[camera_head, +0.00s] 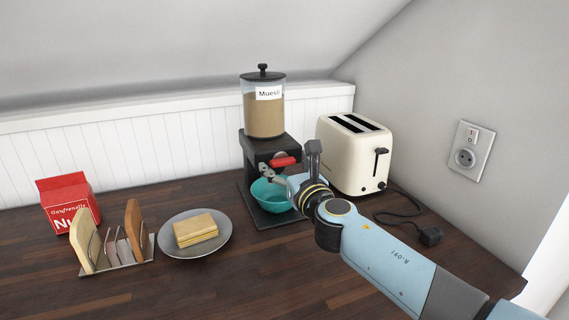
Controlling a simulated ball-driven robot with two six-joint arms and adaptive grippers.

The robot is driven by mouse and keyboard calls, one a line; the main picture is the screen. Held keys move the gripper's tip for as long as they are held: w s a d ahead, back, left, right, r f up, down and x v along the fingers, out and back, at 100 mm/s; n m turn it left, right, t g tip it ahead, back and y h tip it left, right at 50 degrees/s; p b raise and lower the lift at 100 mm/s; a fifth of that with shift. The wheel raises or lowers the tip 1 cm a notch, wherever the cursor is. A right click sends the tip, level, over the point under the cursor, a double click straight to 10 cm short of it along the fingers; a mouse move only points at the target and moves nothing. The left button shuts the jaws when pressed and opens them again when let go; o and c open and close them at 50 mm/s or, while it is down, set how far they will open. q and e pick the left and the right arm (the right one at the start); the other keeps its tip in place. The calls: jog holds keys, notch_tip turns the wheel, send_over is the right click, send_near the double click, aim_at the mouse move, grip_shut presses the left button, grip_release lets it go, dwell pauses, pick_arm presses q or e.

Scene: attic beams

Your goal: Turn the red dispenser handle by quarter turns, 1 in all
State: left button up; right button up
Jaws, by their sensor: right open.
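The muesli dispenser (264,110) stands at the back middle of the counter, a clear canister labelled "Muesli" on a black stand. Its red handle (285,161) sits on the front of the stand and lies roughly level. A teal bowl (268,198) stands below on the dispenser's base, partly hidden by my right gripper. My right gripper (268,170) reaches in from the right and is open, its fingers just below and left of the red handle. I cannot tell whether they touch the handle. My left gripper is not in view.
A cream toaster (345,160) stands close to the right of my gripper, its cord and plug (430,236) on the counter. A plate (222,243) with bread, a toast rack (118,268) and a red carton (68,203) stand left. The front counter is clear.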

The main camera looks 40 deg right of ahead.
jog(key=shift+w+d, duration=0.15)
jog(key=shift+w, duration=0.45)
jog(key=shift+c, duration=1.2)
jog(key=c, duration=0.9)
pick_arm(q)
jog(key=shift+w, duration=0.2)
pick_arm(e)
jog(key=shift+c, duration=0.2)
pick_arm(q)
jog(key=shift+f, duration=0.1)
pick_arm(e)
jog(key=shift+m, duration=0.3)
